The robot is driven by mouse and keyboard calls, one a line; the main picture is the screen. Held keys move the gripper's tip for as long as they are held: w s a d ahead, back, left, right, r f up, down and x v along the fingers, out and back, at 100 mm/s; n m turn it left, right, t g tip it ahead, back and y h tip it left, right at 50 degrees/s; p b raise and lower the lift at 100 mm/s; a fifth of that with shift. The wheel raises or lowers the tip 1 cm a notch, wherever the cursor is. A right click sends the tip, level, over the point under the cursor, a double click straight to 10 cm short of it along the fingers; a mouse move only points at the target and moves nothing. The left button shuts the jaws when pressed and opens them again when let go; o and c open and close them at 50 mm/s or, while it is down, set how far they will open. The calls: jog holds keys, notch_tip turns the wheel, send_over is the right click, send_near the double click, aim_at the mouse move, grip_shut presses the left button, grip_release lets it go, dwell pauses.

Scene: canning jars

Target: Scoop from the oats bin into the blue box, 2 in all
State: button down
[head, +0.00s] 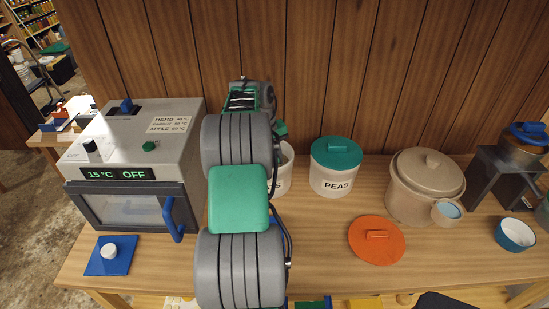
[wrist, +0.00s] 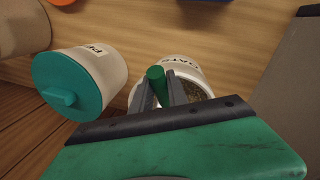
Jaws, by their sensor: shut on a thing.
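The oats bin, a white round tub, stands on the counter. In the head view only its right side (head: 284,178) shows past my arm; in the wrist view its label and rim (wrist: 183,64) show, with brownish grain inside. My gripper (wrist: 162,88) is over the bin's mouth, shut on a green handle (wrist: 156,75), apparently the scoop's. The scoop's bowl is hidden, so I cannot tell its load. A dark blue thing (wrist: 205,1) at the top edge of the wrist view may be the blue box; only a sliver shows.
The peas bin (head: 334,178) with a teal lid stands right of the oats bin. An orange lid (head: 377,240) lies in front. A beige crock (head: 413,198) and blue-white bowl (head: 515,236) are further right. A grey oven (head: 135,160) and blue plate (head: 113,262) are left.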

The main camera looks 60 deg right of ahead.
aim_at(276, 158)
notch_tip(276, 158, up, 5)
jog(key=p, duration=0.6)
jog(key=shift+r, duration=1.65)
jog(key=f+b, duration=0.1)
jog(key=b, duration=0.3)
jog(key=shift+s+t, duration=0.1)
jog(key=shift+t, duration=0.2)
jog(key=b, duration=0.3)
jog(key=h+b, duration=0.1)
jog(key=b, duration=0.2)
jog(key=shift+s+a+f+t, duration=0.2)
jog(key=shift+a+f+t, duration=0.1)
jog(key=shift+f, duration=0.1)
jog(key=b, duration=0.2)
jog(key=shift+s+a+f+h+b, duration=0.1)
jog(key=shift+f+h+b, duration=0.15)
jog(key=shift+h+b, duration=0.1)
jog(key=shift+s+a+f+t+b, duration=0.1)
jog(key=shift+f+t+b, duration=0.15)
jog(key=shift+b, duration=0.75)
jog(key=b, duration=0.3)
jog(key=shift+a+f+h, duration=0.1)
jog(key=shift+f+h, duration=0.1)
jog(key=shift+h, duration=0.05)
jog(key=b, duration=0.2)
jog(key=t+b, duration=0.1)
jog(key=shift+s+a+f+h+b, duration=0.2)
jog(key=shift+f+h+b, duration=0.1)
jog(key=shift+f+b, duration=0.05)
